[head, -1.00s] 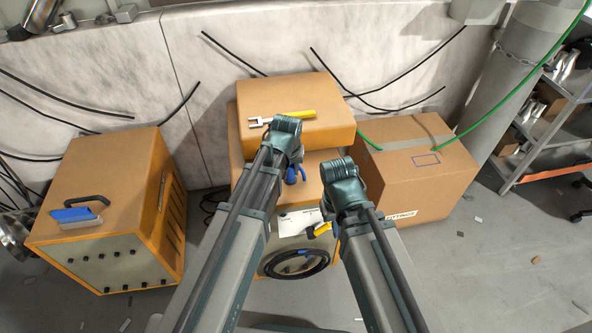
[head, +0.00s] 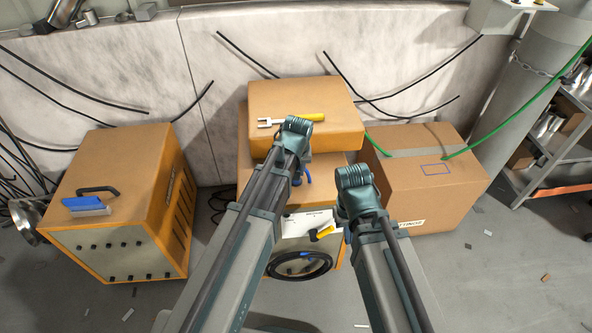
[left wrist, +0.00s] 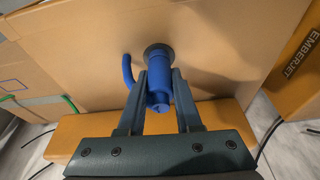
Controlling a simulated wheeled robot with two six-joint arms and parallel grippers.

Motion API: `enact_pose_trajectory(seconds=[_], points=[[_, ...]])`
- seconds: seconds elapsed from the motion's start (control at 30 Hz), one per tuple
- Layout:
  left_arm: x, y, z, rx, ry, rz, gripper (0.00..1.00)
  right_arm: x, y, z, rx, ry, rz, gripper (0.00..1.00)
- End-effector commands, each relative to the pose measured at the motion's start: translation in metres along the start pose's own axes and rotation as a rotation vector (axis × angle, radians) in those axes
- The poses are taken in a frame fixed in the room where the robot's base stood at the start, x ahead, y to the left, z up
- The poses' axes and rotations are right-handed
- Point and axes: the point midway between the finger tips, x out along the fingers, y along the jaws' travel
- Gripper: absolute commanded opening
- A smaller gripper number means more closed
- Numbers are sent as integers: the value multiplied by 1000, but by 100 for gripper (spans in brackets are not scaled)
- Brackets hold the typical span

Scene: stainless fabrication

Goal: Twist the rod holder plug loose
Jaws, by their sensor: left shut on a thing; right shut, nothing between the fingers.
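A blue plug (left wrist: 158,92) sits in a dark round socket (left wrist: 158,54) on a tan-orange face in the left wrist view. A blue lead curves down on its left. My left gripper (left wrist: 160,97) is shut on the plug, one finger on each side. In the head view the plug (head: 297,181) shows only in part behind my left arm, at the middle welding machine (head: 247,185). My right gripper (head: 346,231) hangs low at that machine's right side. It is shut and empty, and its fingertips are mostly hidden.
A yellow-handled wrench (head: 290,120) lies on the upper orange box (head: 340,95). A yellow-and-black handle (head: 321,233) and a coiled black cable (head: 280,272) hang at the machine's front. An orange cabinet (head: 115,165) stands left, a cardboard box (head: 450,190) right.

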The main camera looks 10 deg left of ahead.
Motion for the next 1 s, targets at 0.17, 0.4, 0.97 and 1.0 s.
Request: enact_pose_trajectory(seconds=[0.17,0.4,0.97,1.0], points=[[1,0,4,-138,-11,-38,37,2,0,0,0,0,0,0],[1,0,2,-133,-8,-37,68,1,0,0,0,0,0,0],[-20,0,0,-131,-6,-37,68,-19,2,1,0,0,0,0],[-25,0,0,-131,-6,-37,68,-24,2,1,0,0,0,0]])
